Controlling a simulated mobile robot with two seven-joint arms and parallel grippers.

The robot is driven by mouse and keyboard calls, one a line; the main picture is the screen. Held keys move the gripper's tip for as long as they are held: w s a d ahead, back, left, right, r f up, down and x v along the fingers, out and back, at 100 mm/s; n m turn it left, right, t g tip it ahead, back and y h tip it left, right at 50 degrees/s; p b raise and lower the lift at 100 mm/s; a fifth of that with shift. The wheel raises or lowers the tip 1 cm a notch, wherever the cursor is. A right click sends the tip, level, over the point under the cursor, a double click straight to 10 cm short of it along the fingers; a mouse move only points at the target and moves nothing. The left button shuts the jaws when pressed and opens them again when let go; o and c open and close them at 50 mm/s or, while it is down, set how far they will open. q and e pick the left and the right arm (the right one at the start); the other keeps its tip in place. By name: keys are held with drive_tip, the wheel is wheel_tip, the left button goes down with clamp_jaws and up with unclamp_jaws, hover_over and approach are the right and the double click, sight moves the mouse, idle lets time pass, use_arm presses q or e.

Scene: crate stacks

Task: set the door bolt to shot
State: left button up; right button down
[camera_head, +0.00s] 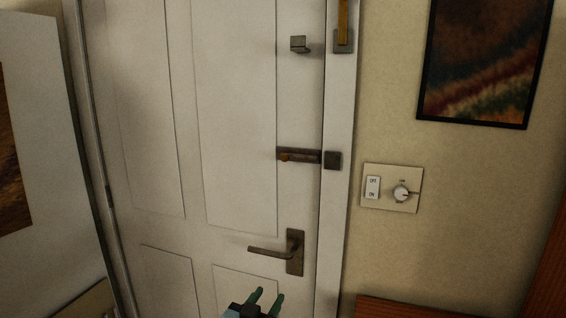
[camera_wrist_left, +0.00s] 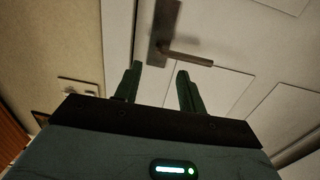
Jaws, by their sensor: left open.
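The door bolt (camera_head: 302,156) is a dark horizontal bar on the white door (camera_head: 235,120), above the lever handle. A small brass-coloured knob (camera_head: 285,157) sits at its left end. A dark square keeper (camera_head: 333,160) is on the frame just right of it. I cannot tell whether the bar enters the keeper. My left gripper (camera_head: 268,294) is open and empty, low in front of the door, below the bolt and the handle. In the left wrist view the open fingers (camera_wrist_left: 160,70) point toward the door. The bolt is not identifiable there. My right gripper is not in view.
The lever handle (camera_head: 272,249) juts out between gripper and bolt height; it also shows in the wrist view (camera_wrist_left: 187,56). Above are a small catch (camera_head: 299,44) and a brass bar (camera_head: 343,20) on the frame. A switch plate (camera_head: 384,203) and picture (camera_head: 478,62) are at right.

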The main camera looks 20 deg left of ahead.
use_arm(q)
drive_tip(key=w+r+t, duration=0.2)
drive_tip(key=w+r, duration=0.3)
drive_tip(key=r, duration=0.7)
drive_tip(key=t, duration=0.3)
approach(284, 158)
drive_tip(key=shift+w+d+r+n+y, duration=0.15)
drive_tip(key=shift+w+r+n+y, duration=0.15)
drive_tip(key=shift+w+n+y, duration=0.15)
drive_tip(key=shift+w, duration=0.2)
drive_tip(key=shift+x, duration=3.7)
clamp_jaws()
